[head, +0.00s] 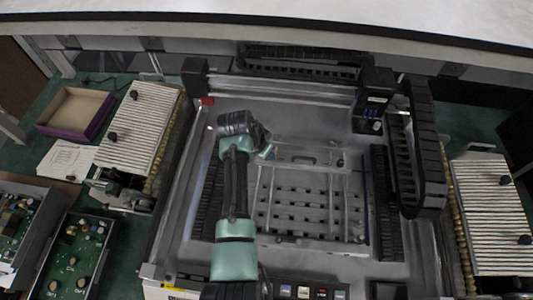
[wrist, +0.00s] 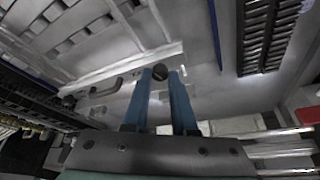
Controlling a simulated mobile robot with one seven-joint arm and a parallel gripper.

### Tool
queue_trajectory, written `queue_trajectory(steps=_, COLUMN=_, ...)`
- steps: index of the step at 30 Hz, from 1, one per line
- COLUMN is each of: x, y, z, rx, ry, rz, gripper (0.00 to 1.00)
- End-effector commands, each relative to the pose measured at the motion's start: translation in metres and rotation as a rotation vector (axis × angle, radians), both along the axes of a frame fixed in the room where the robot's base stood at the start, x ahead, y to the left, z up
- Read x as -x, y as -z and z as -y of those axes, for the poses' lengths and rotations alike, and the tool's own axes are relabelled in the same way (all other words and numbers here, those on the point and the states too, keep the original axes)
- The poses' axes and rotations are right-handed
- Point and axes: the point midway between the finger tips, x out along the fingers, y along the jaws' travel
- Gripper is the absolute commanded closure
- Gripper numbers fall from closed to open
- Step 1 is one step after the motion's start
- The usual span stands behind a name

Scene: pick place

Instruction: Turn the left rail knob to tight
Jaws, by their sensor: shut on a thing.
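The left rail knob (wrist: 160,72) is a small dark round knob, seen end-on in the wrist view between the tips of my two blue fingers. My gripper (wrist: 160,84) is shut on it, one finger on each side. In the head view my gripper (head: 267,151) is at the upper left of the machine's inner frame, and it hides the knob there. I cannot tell the knob's turn angle. A second dark knob (wrist: 68,101) shows further left in the wrist view, beside a curved handle (wrist: 105,91).
A slotted plate (head: 300,205) with rails lies inside the machine. A black head unit (head: 372,105) and cable chain (head: 430,150) stand to the right. Ribbed feeder racks (head: 140,130) flank the machine on the left. Dark ribbed strips (wrist: 268,35) run close by.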

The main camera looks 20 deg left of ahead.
Motion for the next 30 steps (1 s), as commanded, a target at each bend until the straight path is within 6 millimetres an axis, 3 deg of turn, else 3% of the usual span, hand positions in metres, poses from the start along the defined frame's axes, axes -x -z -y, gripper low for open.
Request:
queue_trajectory(steps=18, x=-0.0032, y=0.0041, z=-0.0059, rx=-0.003, ry=0.554, rz=0.001, gripper=1.0)
queue_trajectory(steps=30, x=-0.0037, y=0.0022, z=-0.0066, rx=-0.003, ry=0.746, rz=-0.001, gripper=1.0)
